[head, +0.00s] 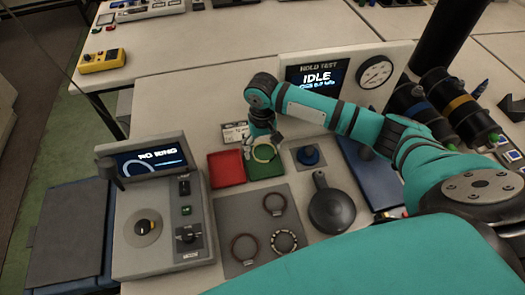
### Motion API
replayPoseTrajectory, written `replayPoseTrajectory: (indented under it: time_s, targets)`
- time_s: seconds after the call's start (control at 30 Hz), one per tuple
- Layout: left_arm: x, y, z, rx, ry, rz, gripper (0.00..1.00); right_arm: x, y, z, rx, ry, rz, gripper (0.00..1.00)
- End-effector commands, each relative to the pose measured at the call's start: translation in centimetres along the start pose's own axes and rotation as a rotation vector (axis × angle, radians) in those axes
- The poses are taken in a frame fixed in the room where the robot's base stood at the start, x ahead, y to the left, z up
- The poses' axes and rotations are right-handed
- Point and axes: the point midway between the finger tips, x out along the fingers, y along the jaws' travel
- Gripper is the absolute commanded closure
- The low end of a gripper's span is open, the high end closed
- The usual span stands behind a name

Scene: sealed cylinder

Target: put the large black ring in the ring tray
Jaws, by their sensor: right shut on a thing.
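My right gripper (249,148) points down at the green tray (276,174). It is shut on a pale yellow ring (265,153), which is over the tray; I cannot tell whether the ring touches it. A grey mat (229,212) in front holds a dark ring at upper right (274,213), a dark ring at lower left (236,257) and a ring with light beads (294,247). No ring stands out as the large black one. I cannot tell which holder is the ring tray. My left gripper is not in view.
A red tray (226,168) lies left of the green one. A tester (155,215) reading "NO RING" stands at left.

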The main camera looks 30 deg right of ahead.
Motion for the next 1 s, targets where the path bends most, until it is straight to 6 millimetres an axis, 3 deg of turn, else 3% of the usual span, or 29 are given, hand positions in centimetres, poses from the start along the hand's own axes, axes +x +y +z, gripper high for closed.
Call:
replayPoseTrajectory:
  time_s: [0.23,1.0]
  targets:
    - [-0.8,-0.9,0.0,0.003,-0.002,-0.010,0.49,3.2,0.1,-0.1,0.001,0.001,0.001,0.43]
    - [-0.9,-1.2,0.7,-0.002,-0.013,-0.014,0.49,4.7,0.0,0.0,0.000,0.001,0.000,0.44]
